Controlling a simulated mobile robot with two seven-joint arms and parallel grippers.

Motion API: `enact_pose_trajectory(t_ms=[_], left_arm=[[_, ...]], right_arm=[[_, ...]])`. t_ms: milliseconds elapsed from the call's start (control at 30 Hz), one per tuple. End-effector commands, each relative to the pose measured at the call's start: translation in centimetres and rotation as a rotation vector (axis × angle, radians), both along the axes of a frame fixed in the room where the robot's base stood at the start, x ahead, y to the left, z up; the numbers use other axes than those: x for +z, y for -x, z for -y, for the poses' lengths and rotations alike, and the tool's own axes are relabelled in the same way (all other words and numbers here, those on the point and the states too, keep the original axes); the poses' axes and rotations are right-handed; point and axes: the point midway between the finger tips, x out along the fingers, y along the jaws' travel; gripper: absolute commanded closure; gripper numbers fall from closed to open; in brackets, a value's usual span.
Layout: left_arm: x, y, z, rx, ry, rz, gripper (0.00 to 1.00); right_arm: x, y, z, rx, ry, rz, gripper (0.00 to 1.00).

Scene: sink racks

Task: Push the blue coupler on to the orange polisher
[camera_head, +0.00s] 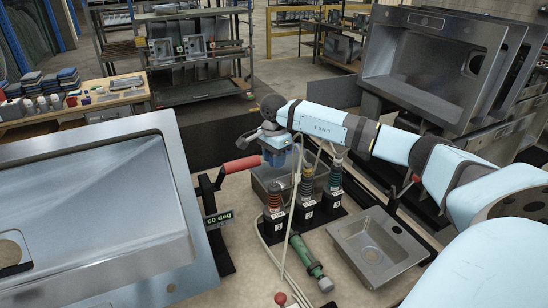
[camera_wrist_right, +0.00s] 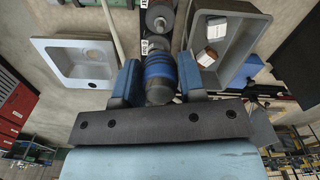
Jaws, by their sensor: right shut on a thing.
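My right gripper (camera_head: 275,158) is at the end of the pale blue arm, above the workbench in the head view. In the right wrist view its two blue fingers (camera_wrist_right: 158,85) are closed on the sides of a dark coupler with blue rings (camera_wrist_right: 159,66). In the head view the fingers mostly hide the coupler. Several upright ribbed fittings stand in black labelled holders just below and right of the gripper. The front left one (camera_head: 274,201) has an orange-brown band and may be the orange polisher; I cannot be sure. My left gripper is not in view.
A green tool (camera_head: 308,260) lies on the bench in front of the holders. A small sink (camera_head: 372,249) lies to the right, and a grey basin (camera_head: 264,179) stands behind the holders. Pale hoses hang near the gripper.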

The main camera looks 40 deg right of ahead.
Motion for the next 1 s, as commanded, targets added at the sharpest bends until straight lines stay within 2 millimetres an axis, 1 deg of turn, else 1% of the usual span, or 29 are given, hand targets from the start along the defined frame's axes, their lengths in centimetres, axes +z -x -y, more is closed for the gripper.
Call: enact_pose_trajectory(t_ms=[33,300,500,633,1000], left_arm=[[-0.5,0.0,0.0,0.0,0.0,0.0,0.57],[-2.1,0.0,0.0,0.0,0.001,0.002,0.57],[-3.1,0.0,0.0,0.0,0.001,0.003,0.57],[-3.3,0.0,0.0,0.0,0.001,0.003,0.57],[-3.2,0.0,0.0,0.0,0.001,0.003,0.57]], right_arm=[[-0.6,0.0,0.0,0.0,0.0,-0.001,0.87],[-3.2,0.0,0.0,0.0,0.0,0.0,0.87],[-4.8,0.0,0.0,0.0,0.0,0.0,0.87],[-5.1,0.0,0.0,0.0,0.0,0.0,0.87],[-5.1,0.0,0.0,0.0,0.0,0.0,0.87]])
